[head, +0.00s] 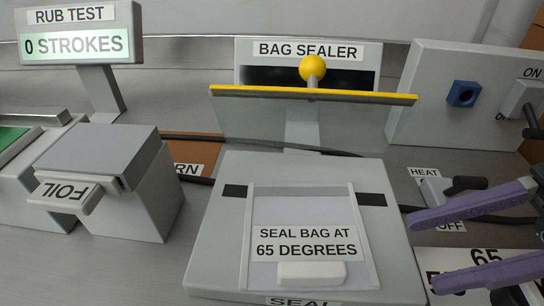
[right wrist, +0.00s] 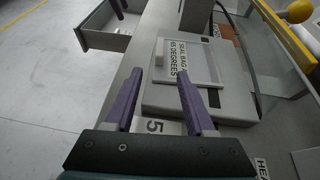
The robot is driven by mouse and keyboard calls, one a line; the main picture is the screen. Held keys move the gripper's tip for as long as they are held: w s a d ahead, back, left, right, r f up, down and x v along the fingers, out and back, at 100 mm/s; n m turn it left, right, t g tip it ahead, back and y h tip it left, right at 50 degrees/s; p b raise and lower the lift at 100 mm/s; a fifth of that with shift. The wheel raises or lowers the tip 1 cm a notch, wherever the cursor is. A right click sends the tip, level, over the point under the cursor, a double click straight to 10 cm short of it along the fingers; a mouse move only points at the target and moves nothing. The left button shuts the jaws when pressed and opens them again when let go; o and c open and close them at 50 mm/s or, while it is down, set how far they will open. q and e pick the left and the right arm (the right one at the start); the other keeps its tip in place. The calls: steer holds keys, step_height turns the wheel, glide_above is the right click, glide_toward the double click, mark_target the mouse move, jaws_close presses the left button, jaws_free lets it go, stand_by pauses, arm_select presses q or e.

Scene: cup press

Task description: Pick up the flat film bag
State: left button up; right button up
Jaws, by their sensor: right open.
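I cannot make out a flat film bag for certain in either view. The bag sealer (head: 305,75) stands at the back, with a yellow-edged clear guard (head: 250,120) and a yellow knob. In front of it is a grey sealing bed (head: 225,215) with a panel labelled "SEAL BAG AT 65 DEGREES" (head: 305,243); this panel also shows in the right wrist view (right wrist: 205,68). My right gripper (head: 425,253) is open and empty at the bed's right side; it shows in the right wrist view (right wrist: 160,73).
A foil box (head: 100,175) and a rub test display (head: 80,35) stand left of the bed. An open drawer (right wrist: 108,42) shows in the right wrist view.

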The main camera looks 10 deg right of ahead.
mark_target(345, 267)
steer(key=x, duration=0.4)
steer(key=b+x, duration=0.1)
steer(key=x, duration=0.5)
steer(key=shift+a+r, duration=0.15)
jaws_close()
